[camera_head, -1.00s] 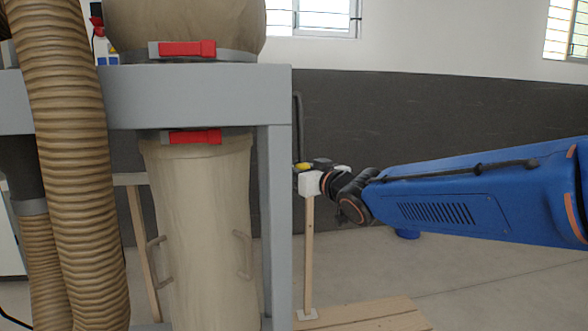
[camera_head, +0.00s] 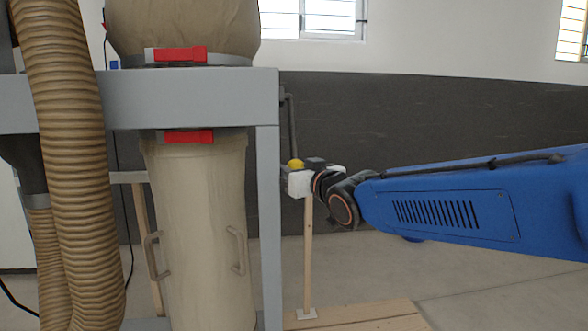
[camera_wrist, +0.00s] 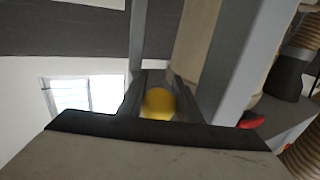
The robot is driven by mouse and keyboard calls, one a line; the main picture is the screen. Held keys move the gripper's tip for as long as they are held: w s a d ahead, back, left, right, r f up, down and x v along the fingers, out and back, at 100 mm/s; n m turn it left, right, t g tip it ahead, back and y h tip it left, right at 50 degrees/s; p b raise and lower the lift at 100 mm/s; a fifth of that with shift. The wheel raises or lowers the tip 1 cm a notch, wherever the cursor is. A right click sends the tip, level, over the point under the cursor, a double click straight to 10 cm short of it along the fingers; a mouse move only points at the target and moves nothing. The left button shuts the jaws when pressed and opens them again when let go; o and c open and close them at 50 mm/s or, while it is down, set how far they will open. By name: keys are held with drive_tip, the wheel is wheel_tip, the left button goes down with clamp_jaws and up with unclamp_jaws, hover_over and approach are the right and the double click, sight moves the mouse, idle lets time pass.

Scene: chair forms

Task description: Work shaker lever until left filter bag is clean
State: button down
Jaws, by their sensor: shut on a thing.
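The shaker lever (camera_head: 292,125) is a thin dark rod hanging beside the grey frame. Its yellow knob (camera_head: 295,164) is at the lower end. My gripper (camera_head: 289,175) is at the knob, right of the frame post. In the wrist view the yellow knob (camera_wrist: 158,103) sits between the two dark fingers, and my gripper (camera_wrist: 157,82) is shut on it. A tan filter bag (camera_head: 183,25) is clamped above the frame's beam and its top is out of view. How clean it is cannot be told from outside.
The grey frame (camera_head: 268,210) stands close left of my gripper. A tan collection bag (camera_head: 195,220) with handles hangs below the beam. Ribbed hoses (camera_head: 70,160) run down the left. A wooden post (camera_head: 308,255) stands below my wrist on a wooden board (camera_head: 365,318). Floor at right looks clear.

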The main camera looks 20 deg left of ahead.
drive_tip(key=shift+f, duration=0.45)
drive_tip(key=c, duration=1.3)
unclamp_jaws()
drive_tip(key=shift+r, duration=0.1)
drive_tip(key=shift+r, duration=0.2)
